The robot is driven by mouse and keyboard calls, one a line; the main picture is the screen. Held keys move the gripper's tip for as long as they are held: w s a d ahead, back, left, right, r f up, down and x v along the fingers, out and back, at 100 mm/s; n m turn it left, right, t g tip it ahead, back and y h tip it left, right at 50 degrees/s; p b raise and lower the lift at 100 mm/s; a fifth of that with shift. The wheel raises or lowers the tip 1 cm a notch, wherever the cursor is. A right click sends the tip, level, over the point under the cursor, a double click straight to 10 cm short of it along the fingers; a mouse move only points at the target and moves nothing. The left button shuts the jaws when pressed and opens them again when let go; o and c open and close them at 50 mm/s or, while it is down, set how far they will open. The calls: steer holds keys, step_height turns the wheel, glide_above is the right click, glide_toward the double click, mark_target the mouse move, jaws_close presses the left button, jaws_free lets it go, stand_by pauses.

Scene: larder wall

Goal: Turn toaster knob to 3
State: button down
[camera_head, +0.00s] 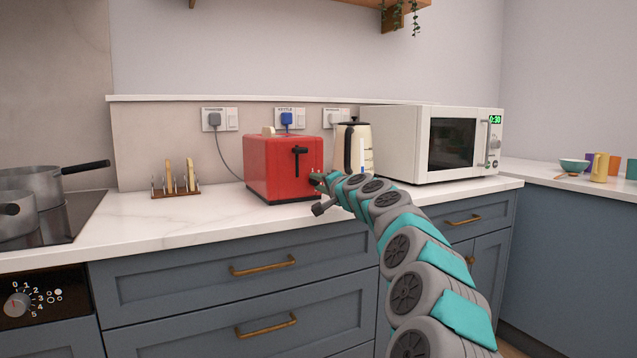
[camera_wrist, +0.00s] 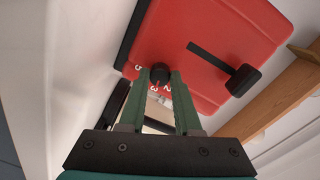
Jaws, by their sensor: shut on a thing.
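The red toaster (camera_head: 283,165) stands on the white counter with its dark lever (camera_head: 300,150) on the front face. The toaster also fills the upper part of the wrist view (camera_wrist: 190,30). There, its small black knob (camera_wrist: 160,72) sits between my two green fingertips. White numbers, including what look like 5, 3 and 2, show near the knob; its pointer cannot be made out. My gripper (camera_wrist: 160,82) is shut on the knob.
A cream kettle (camera_head: 354,145) stands close behind my arm, and a white microwave (camera_head: 405,145) is to its right. A toast rack (camera_head: 176,180) stands left of the toaster. Pots (camera_head: 38,180) sit on the hob at far left. The counter (camera_head: 225,215) before the toaster is clear.

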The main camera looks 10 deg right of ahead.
steer(key=c, duration=0.6)
jaws_free()
steer(key=shift+s+d, duration=0.1)
steer(key=shift+b+v, duration=0.75)
steer(key=shift+v, duration=2.85)
steer(key=shift+s, duration=0.2)
